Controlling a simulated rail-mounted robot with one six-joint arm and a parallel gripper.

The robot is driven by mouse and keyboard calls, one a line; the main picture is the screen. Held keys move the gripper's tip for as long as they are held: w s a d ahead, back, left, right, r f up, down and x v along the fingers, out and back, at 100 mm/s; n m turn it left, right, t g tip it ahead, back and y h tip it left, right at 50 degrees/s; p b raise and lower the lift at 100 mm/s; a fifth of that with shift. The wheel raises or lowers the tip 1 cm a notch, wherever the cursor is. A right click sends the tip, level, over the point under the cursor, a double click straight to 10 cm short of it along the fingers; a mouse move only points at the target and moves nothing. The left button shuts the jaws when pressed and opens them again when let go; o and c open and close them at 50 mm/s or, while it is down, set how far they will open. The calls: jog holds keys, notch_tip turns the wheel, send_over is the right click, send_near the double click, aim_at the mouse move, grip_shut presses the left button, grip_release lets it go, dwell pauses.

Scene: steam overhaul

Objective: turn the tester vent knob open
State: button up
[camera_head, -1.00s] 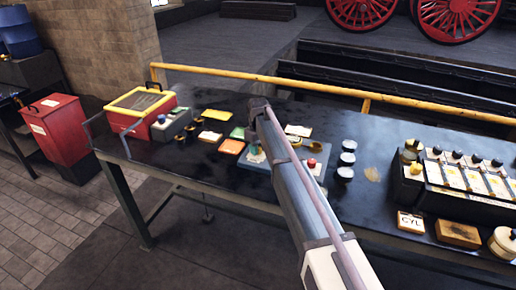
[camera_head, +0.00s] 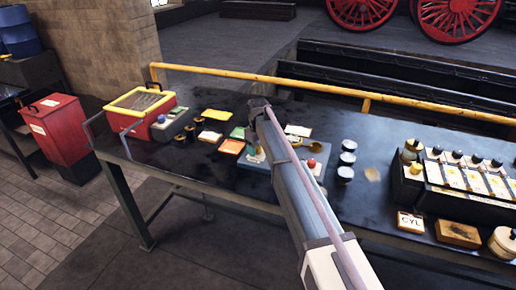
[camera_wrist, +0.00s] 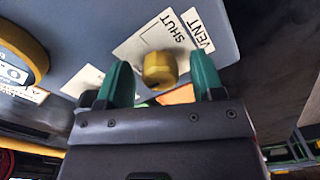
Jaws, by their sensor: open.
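The vent knob (camera_wrist: 159,70) is a small brass-yellow knob on a grey panel in the wrist view, beside white labels reading SHUT and VENT. My gripper (camera_wrist: 161,82) is open, with one green finger on each side of the knob and visible gaps between; I see no contact. In the head view the tester (camera_head: 285,178) is a blue-grey block on the bench with a red knob (camera_head: 311,163) on top. My arm reaches over it and hides part of it, including most of the gripper.
A large yellow-rimmed gauge (camera_wrist: 22,58) lies left of the knob in the wrist view. On the bench (camera_head: 215,178) stand a red case (camera_head: 150,105), several coloured cards, dark round pots (camera_head: 346,166) and a rack (camera_head: 455,185) at right. A yellow rail (camera_head: 300,80) runs behind.

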aim_at(258, 147)
notch_tip(258, 147, up, 11)
jog(key=p, duration=1)
jog(key=shift+p, duration=0.4)
jog(key=shift+f, duration=0.15)
jog(key=s+d+m, duration=0.3)
jog(key=s+d, duration=0.5)
jog(key=s, duration=0.4)
jog(key=s+d+m, duration=0.3)
jog(key=s+d, duration=0.5)
jog(key=s, duration=0.5)
jog(key=s+d+m, duration=0.3)
jog(key=s+d, duration=0.4)
jog(key=s, duration=0.5)
jog(key=shift+s+d+m, duration=0.2)
jog(key=shift+d+m, duration=0.1)
jog(key=shift+d, duration=0.1)
